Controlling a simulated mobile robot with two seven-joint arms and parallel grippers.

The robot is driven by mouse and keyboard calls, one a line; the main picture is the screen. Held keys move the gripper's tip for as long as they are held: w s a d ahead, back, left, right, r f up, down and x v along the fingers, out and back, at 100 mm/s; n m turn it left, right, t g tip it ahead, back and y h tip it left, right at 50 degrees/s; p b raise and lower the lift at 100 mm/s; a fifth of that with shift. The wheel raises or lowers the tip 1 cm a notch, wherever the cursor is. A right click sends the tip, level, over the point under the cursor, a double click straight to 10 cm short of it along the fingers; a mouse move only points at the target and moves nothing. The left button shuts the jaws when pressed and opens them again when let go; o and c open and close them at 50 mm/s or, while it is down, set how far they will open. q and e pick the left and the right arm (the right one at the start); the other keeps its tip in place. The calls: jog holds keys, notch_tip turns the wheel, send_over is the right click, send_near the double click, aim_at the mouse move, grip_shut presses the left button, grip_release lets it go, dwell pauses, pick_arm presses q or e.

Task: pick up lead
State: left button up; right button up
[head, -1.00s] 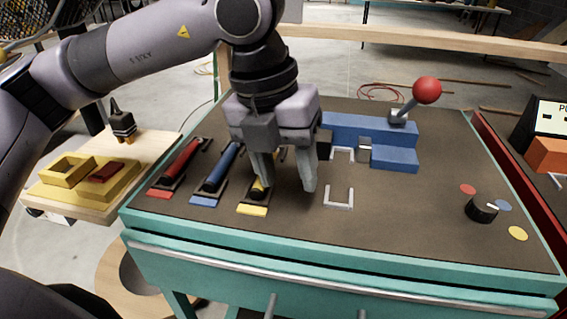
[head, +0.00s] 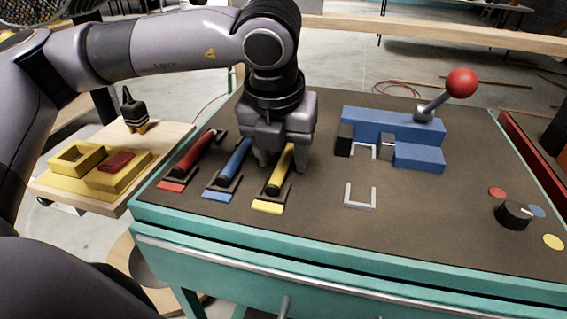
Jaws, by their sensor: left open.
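Three leads lie in dark holders on the brown top of the teal workbench: a red lead (head: 192,156), a blue lead (head: 235,164) and a yellow lead (head: 280,172). Each has a matching coloured label at its near end. My left gripper (head: 282,166) is open and points down over the far part of the yellow lead, with a finger on each side of it. The gripper covers the far end of the yellow lead. I cannot tell whether the fingers touch it. My right gripper is not in view.
Right of the gripper stand a blue stepped block (head: 392,128), a red-knobbed lever (head: 462,84) and a white bracket (head: 360,197). A black dial (head: 514,214) is at the far right. A wooden board (head: 170,152) with yellow blocks is at left. The bench's front middle is clear.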

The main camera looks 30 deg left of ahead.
aim_at(283, 161)
pick_arm(q)
grip_shut()
jog(key=shift+r, duration=0.1)
notch_tip(283, 161, up, 20)
jog(key=p, duration=0.3)
